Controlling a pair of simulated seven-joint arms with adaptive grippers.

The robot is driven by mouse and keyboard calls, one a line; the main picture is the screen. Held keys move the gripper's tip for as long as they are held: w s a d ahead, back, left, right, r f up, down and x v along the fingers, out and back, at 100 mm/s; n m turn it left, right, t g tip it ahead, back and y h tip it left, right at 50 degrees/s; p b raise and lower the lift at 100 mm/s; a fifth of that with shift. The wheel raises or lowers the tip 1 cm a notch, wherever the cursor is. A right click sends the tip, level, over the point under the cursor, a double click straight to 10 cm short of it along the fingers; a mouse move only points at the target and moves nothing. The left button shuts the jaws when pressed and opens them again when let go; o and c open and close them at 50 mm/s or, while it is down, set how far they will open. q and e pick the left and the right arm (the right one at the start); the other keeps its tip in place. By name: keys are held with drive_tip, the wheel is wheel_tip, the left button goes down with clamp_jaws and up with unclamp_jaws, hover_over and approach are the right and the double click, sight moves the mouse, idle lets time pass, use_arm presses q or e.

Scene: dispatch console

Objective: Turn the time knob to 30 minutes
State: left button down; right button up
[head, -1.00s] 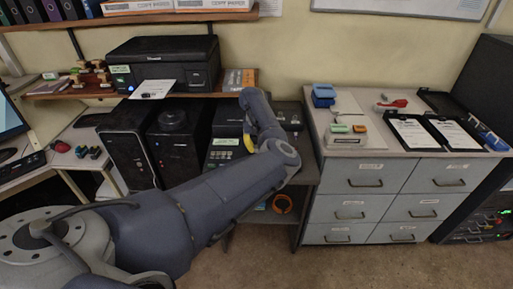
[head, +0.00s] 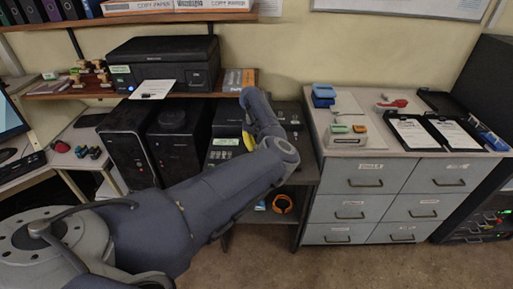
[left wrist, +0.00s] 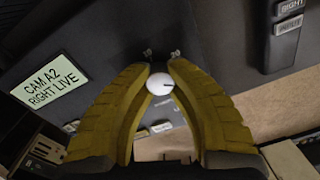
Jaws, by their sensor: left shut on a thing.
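In the left wrist view a round white knob (left wrist: 159,84) with a short dark pointer mark sits on a dark panel. The pointer mark faces toward the right finger. In the head view my left arm covers the knob, and only a bit of a yellow finger (head: 249,141) shows by the dark console (head: 224,141). My right gripper is not in view.
A "CAM A2 RIGHT LIVE" label (left wrist: 51,79) and a raised button block (left wrist: 286,34) flank the knob. In the head view a black printer (head: 163,62) stands on the shelf, and a grey drawer cabinet (head: 380,185) stands right of the console.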

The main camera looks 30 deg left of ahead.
sight(255, 146)
use_arm(q)
drive_tip(key=c, duration=1.1)
unclamp_jaws()
drive_tip(key=shift+r, duration=0.1)
drive_tip(key=r, duration=1.1)
drive_tip(key=shift+a+r, duration=0.3)
drive_tip(key=shift+r, duration=0.1)
